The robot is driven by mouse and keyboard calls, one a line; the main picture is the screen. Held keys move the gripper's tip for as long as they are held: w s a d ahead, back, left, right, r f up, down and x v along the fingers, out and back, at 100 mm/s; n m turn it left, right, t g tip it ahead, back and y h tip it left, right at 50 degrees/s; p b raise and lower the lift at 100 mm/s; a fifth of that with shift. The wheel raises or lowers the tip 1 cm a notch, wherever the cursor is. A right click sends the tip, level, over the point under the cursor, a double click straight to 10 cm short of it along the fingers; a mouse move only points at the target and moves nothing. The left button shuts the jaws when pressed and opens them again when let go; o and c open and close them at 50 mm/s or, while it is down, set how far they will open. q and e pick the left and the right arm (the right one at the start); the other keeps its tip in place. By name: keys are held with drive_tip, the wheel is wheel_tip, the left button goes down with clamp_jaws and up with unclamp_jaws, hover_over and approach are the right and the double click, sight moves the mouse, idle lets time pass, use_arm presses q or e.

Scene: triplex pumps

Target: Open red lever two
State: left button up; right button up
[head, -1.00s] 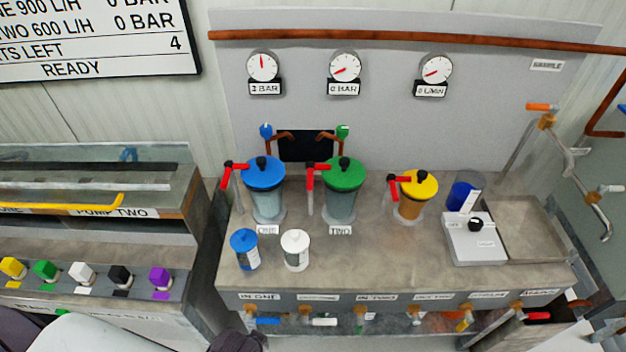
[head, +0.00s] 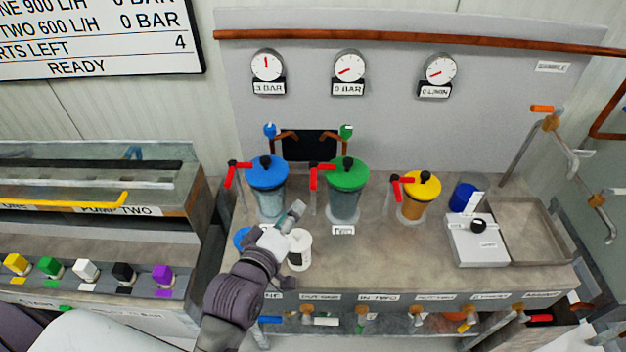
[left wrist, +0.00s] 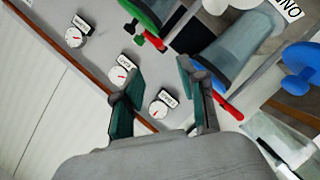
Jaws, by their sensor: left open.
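Red lever two (head: 314,178) is the red handle just left of the green-lidded canister (head: 348,174) labelled TWO in the head view. Its handle points down from a short red crosspiece. My left gripper (head: 296,212) is in front of and below the lever, between the blue-lidded and green-lidded canisters, apart from the lever. In the left wrist view its two fingers (left wrist: 160,92) are spread with nothing between them. Red parts show beyond the fingers there, but I cannot tell which lever each belongs to. My right gripper is not in view.
A blue-lidded canister (head: 266,174) with its own red lever stands to the left, a yellow-lidded one (head: 421,187) to the right. A white-lidded jar (head: 299,250) stands close beside my left gripper. The bench top (head: 385,255) is clear right of it.

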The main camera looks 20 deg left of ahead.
sight(313, 179)
use_arm(q)
drive_tip(key=p+x, duration=0.2)
drive_tip(key=x, duration=1.1)
drive_tip(key=shift+w+f, duration=0.1)
drive_tip(key=shift+w, duration=0.25)
clamp_jaws()
